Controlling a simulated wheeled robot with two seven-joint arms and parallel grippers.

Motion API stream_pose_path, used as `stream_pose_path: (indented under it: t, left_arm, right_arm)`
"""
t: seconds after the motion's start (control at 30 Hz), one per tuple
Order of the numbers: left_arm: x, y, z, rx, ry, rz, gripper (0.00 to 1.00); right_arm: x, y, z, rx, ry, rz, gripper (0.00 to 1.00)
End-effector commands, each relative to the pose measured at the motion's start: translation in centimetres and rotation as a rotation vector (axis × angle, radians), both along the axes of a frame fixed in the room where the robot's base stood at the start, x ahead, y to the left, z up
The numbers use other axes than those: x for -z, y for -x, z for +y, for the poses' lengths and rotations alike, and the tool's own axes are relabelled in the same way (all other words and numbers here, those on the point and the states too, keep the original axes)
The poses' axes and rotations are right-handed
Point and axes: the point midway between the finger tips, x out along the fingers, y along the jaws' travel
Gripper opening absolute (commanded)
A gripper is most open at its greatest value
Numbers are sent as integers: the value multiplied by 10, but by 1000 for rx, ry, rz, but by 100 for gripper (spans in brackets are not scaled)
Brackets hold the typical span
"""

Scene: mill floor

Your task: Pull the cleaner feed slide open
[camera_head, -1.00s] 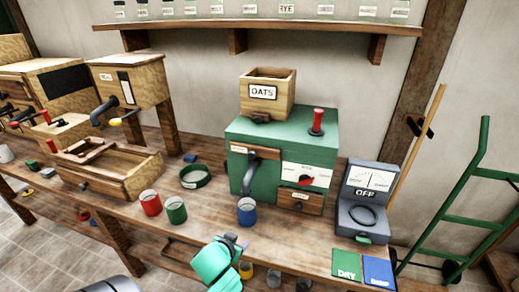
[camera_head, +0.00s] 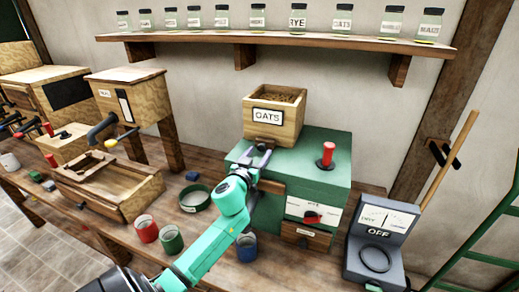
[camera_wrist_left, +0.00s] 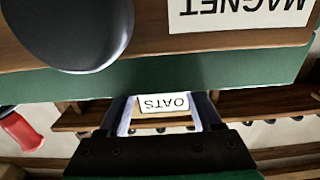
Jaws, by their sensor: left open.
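The cleaner is a green box (camera_head: 323,177) on the bench. A wooden hopper labelled OATS (camera_head: 274,116) stands on it, with brown grain inside. A dark pull (camera_head: 264,147) shows at the hopper's foot, apparently the feed slide's; the slide itself is mostly hidden. My left gripper (camera_head: 256,160) is open at that pull; I cannot tell whether it touches. In the left wrist view, the open fingers (camera_wrist_left: 165,116) frame the upside-down OATS label (camera_wrist_left: 164,102), and no held object shows. My right gripper is out of view.
A dark round knob (camera_wrist_left: 75,28) beside a MAGNET label (camera_wrist_left: 240,12) is close to the wrist camera. A red-handled lever (camera_head: 325,156) stands on the cleaner. Red (camera_head: 146,229) and green (camera_head: 171,239) cups, a blue cup (camera_head: 246,247) and a grey meter (camera_head: 379,245) surround the arm.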

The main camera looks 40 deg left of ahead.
Motion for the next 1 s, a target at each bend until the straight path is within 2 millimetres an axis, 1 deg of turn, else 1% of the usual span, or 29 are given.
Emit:
stream_pose_path:
  t: [0.03, 0.1, 0.33, 0.37, 0.4, 0.47, 0.5, 0.53, 1.0]
  left_arm:
    - [-1, -6, 2, -1, 0, -1, 66]
    - [-1, -10, 4, -1, -1, 0, 66]
    - [1, -12, 4, -1, -1, 1, 66]
    - [1, -12, 4, -1, -1, 1, 62]
    - [1, -12, 4, -1, -1, 1, 47]
    - [1, -12, 4, 0, -1, 1, 24]
    - [1, -12, 4, -1, -1, 1, 9]
    - [1, -12, 4, -1, 0, 2, 0]
    - [1, -12, 4, -1, 0, 2, 0]
  right_arm:
    - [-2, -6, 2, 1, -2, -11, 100]
    - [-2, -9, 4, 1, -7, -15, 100]
    - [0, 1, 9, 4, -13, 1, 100]
    - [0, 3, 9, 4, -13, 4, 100]
    - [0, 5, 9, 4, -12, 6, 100]
    - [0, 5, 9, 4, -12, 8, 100]
    - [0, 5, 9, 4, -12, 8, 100]
    - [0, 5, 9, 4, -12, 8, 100]
    - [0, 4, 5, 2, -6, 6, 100]
